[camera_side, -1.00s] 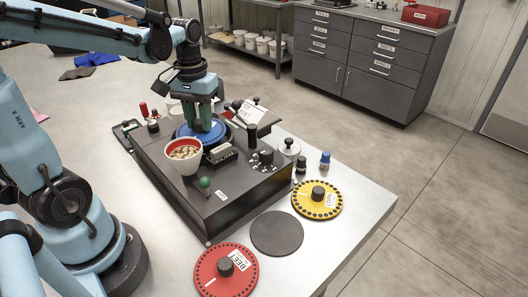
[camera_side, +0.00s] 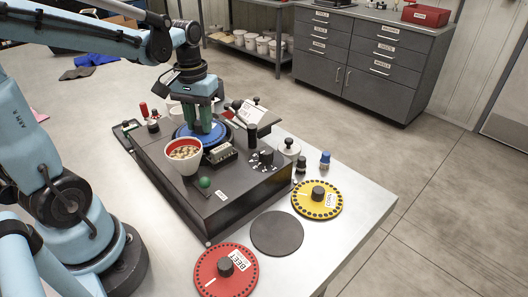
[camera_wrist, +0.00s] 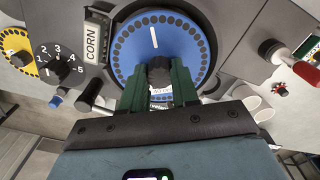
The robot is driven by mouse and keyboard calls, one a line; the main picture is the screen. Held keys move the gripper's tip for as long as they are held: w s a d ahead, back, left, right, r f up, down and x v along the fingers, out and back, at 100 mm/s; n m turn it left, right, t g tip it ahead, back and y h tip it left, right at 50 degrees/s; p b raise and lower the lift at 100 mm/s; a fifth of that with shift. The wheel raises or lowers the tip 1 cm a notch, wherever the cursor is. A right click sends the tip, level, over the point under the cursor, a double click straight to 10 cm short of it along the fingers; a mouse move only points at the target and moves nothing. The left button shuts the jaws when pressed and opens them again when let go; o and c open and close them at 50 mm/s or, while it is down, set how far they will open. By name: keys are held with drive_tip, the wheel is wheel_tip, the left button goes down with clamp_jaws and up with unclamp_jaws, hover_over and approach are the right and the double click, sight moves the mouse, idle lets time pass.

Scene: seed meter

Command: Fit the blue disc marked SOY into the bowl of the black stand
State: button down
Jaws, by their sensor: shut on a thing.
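The blue disc (camera_wrist: 140,55) has a ring of dark holes, a white line and a dark central knob (camera_wrist: 159,70). Its white label is mostly hidden by my gripper, so I cannot read it. In the side view the blue disc (camera_side: 182,131) lies at the bowl on top of the black stand (camera_side: 230,205), partly hidden by my gripper and a cup. I cannot tell whether it is fully seated. My gripper (camera_wrist: 159,82) points down with its green fingers shut on the knob; it also shows in the side view (camera_side: 200,128).
A white cup with a red inside (camera_side: 184,155) stands close in front of the disc. A green ball knob (camera_side: 204,182) and black levers rise from the stand. A yellow disc (camera_side: 318,200), a red disc (camera_side: 225,271) and a bare dark round pad (camera_side: 277,233) lie on the table.

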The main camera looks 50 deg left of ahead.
sight(199, 123)
drive_tip(key=shift+f, duration=1.05)
idle(1.4)
drive_tip(key=c, duration=0.5)
unclamp_jaws()
drive_tip(key=shift+r, duration=3)
drive_tip(key=shift+d, duration=0.1)
drive_tip(key=d+m+t, duration=0.2)
drive_tip(key=d, duration=0.1)
drive_tip(key=s+d+f+m+t, duration=0.1)
drive_tip(key=d+m+t, duration=0.1)
drive_tip(key=d, duration=0.2)
drive_tip(key=d+f+m+t, duration=0.1)
drive_tip(key=d+m+t, duration=0.1)
drive_tip(key=d+t, duration=0.1)
drive_tip(key=shift+s+d, duration=0.2)
drive_tip(key=shift+d, duration=0.25)
